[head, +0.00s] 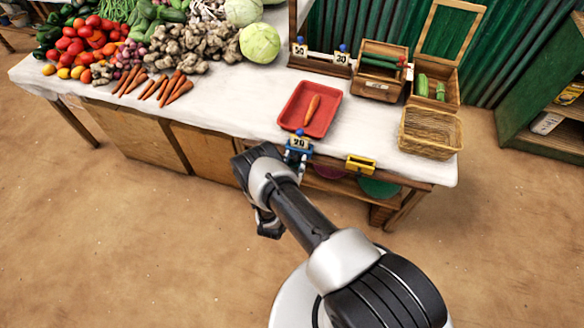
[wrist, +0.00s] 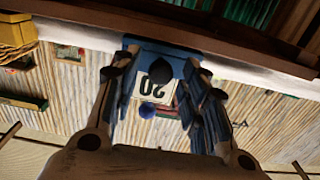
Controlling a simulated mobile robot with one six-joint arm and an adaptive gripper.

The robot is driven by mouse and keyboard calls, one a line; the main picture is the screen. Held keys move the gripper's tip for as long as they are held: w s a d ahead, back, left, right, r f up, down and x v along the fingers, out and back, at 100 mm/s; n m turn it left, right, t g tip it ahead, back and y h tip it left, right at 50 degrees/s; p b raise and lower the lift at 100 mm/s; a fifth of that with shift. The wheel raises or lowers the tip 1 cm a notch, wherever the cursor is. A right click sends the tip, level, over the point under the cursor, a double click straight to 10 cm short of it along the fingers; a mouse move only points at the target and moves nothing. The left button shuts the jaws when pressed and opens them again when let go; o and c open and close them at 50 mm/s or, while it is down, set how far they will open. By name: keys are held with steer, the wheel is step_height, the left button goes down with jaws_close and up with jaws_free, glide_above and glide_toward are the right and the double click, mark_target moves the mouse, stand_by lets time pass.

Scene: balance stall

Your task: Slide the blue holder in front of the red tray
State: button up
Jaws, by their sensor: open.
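The blue holder (head: 298,148) carries a white card with 20 on it. It is at the table's front edge, just in front of the red tray (head: 286,122), slightly left of the tray's middle. A carrot (head: 312,108) lies in the tray. In the wrist view the blue holder (wrist: 150,47) appears upside down. My gripper (wrist: 157,68) is open, with one finger on each side of the holder. I cannot tell whether the fingers touch it.
A yellow holder (head: 360,164) is on the front edge to the right. A wicker basket (head: 430,134) stands at the right end. Vegetables fill the left. The white tabletop (head: 230,100) left of the tray is clear.

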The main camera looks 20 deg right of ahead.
steer(key=v, duration=1.2)
steer(key=shift+w, duration=0.1)
steer(key=w+a+r+m+g+y, duration=0.1)
steer(key=w+a+r+g+y, duration=0.2)
steer(key=w+r, duration=0.4)
steer(key=w+a+r+y, duration=0.3)
steer(key=w+a+r, duration=0.2)
steer(key=w, duration=0.3)
steer(key=a+r+n+g+y, duration=0.25)
steer(key=r+y, duration=0.25)
steer(key=r, duration=1.4)
steer(key=s+d+r+n+y, duration=0.1)
steer(key=s+r+n+y, duration=0.1)
steer(key=s+r, duration=0.75)
steer(key=s+d+r+n+g, duration=0.1)
steer(key=s+d, duration=0.2)
steer(key=s, duration=0.6)
steer(key=s+d+r+n+g+h, duration=0.1)
steer(key=s+d+r+g, duration=0.1)
steer(key=s, duration=0.7)
steer(key=s+d+r+n+g+h, duration=0.1)
steer(key=s+d+r, duration=0.1)
steer(key=s+d, duration=0.3)
steer(key=s, duration=0.4)
steer(key=shift+r+n, duration=0.15)
steer(key=shift+n, duration=0.2)
